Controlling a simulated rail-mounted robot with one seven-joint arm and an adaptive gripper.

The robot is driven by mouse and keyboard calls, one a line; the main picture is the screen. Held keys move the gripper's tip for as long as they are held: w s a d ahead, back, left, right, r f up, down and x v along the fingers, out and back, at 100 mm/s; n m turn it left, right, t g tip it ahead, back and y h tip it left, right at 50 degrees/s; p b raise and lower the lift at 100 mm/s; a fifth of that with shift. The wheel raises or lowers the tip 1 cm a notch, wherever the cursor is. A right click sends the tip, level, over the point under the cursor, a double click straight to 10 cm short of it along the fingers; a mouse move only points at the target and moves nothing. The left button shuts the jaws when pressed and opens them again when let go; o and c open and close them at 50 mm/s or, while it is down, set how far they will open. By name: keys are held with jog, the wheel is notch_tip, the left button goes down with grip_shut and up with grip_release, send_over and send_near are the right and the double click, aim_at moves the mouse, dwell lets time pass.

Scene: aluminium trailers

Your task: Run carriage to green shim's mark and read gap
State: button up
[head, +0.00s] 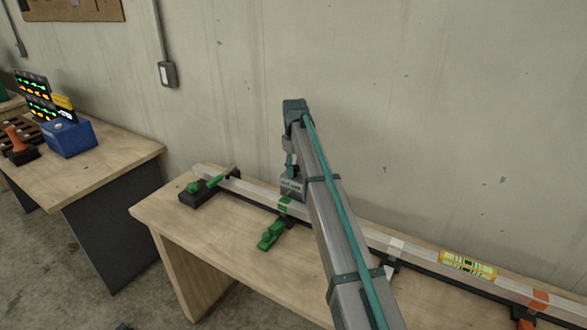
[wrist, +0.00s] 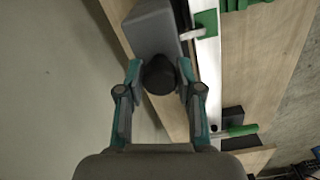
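The grey carriage (head: 291,187) sits at the long pale rail (head: 365,236) on the bench; it also shows in the wrist view (wrist: 152,28). Its dark round knob (wrist: 160,76) stands between the two teal fingers of my gripper (wrist: 160,68). The fingers look spread, with slim gaps beside the knob. A green mark (head: 284,205) is on the rail beside the carriage. In the wrist view, a pale pointer (wrist: 192,34) reaches from the carriage to the near edge of this mark (wrist: 207,20). A green piece (head: 272,235) lies in front of the mark. No gap reading is legible.
A green-handled black block (head: 198,192) is at the rail's left end. A white mark (head: 396,247), a yellow level vial (head: 467,264) and an orange mark (head: 539,299) lie further right. A concrete wall (head: 450,120) stands close behind. Another bench (head: 100,165) with a blue box (head: 69,138) is left.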

jog(key=shift+o, duration=1.4)
notch_tip(320, 180, up, 12)
